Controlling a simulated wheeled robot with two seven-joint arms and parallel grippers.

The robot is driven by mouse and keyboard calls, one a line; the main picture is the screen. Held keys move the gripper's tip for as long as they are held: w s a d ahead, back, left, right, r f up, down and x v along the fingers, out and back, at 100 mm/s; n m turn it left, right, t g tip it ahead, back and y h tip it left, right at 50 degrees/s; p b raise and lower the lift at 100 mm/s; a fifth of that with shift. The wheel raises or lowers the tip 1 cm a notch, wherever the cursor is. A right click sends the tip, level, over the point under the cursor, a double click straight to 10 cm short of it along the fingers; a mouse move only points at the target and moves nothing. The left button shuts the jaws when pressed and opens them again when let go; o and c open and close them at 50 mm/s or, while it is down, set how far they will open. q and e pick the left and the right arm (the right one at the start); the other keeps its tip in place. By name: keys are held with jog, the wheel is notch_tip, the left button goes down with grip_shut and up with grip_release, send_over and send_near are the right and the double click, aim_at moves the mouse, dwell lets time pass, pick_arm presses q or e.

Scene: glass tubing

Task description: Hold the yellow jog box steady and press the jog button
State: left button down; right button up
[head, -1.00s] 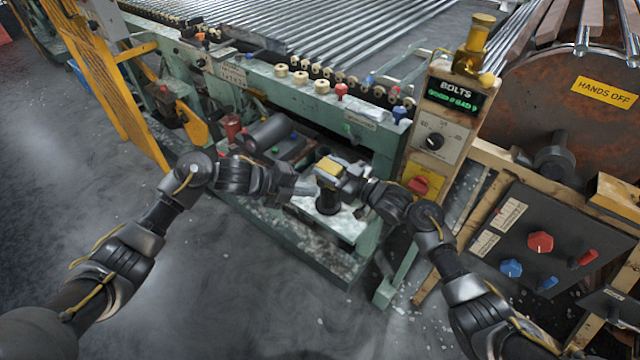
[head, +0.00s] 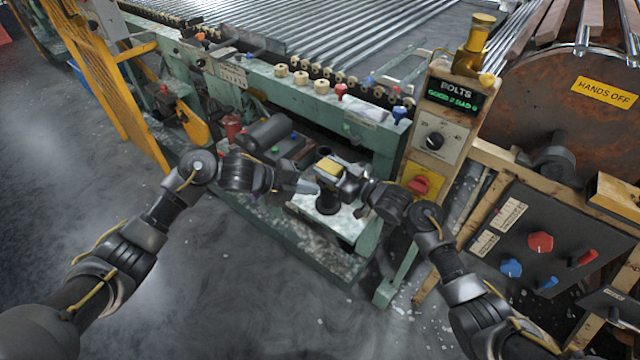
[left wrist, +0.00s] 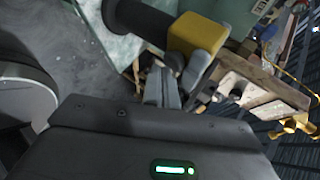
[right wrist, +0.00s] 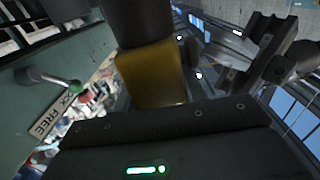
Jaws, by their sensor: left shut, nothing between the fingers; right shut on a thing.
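The yellow jog box (head: 329,167) sits on top of a black upright post (head: 328,201) at the machine's front. My right gripper (head: 342,177) is shut on the box from its right side. The jog button is not clearly visible.
A green machine frame (head: 300,97) with rollers and glass tubes stands behind. A wooden counter panel (head: 440,130) with a lit display and red knob is close right. A dark control panel (head: 545,245) stands farther right. Grey floor (head: 110,190) is open at left.

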pick_arm(q)
jog(key=shift+w+d, duration=0.25)
jog(key=shift+w, duration=0.15)
dwell(0.6)
jog(key=shift+s+a, duration=0.1)
jog(key=shift+s, duration=0.05)
jog(key=shift+s+a, duration=0.4)
jog(key=shift+s, duration=0.2)
jog(key=s+a, duration=0.1)
jog(key=s, duration=0.1)
jog(key=s+a, duration=0.2)
dwell(0.7)
dwell(1.4)
pick_arm(e)
jog(key=o, duration=1.3)
jog(key=shift+c, duration=0.2)
